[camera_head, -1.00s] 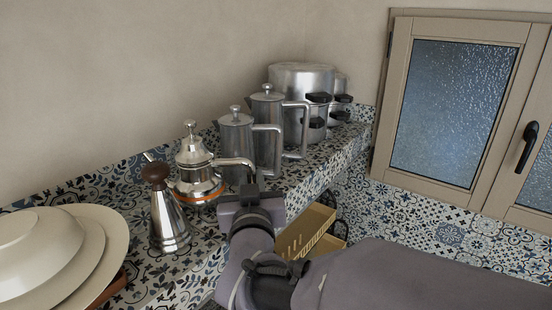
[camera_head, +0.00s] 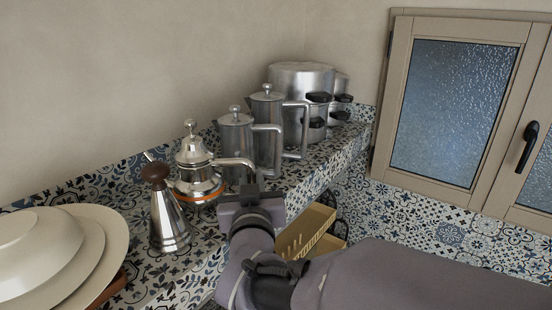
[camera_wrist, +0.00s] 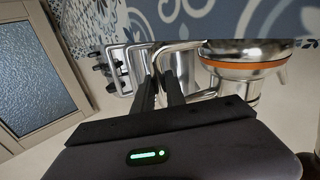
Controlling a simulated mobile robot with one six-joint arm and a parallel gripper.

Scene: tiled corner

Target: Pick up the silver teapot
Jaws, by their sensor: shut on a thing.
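The silver teapot (camera_head: 196,172), with a domed lid, a knob and an orange band near its base, stands upright on the patterned tile counter. Its handle reaches out to the right. In the wrist view the teapot (camera_wrist: 248,56) is on the right and its handle runs to the fingers. My gripper (camera_head: 248,182) is at the handle's outer end, right of the teapot's body. In the wrist view my gripper (camera_wrist: 160,78) is shut on the handle, with dark fingers close together. The exact contact is partly hidden.
A silver cruet with a brown knob (camera_head: 167,215) stands close in front of the teapot. Two silver pitchers (camera_head: 236,140) and large pots (camera_head: 300,82) stand behind it. Cream plates (camera_head: 95,255) are at left. A yellow crate (camera_head: 305,232) lies below the counter's edge.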

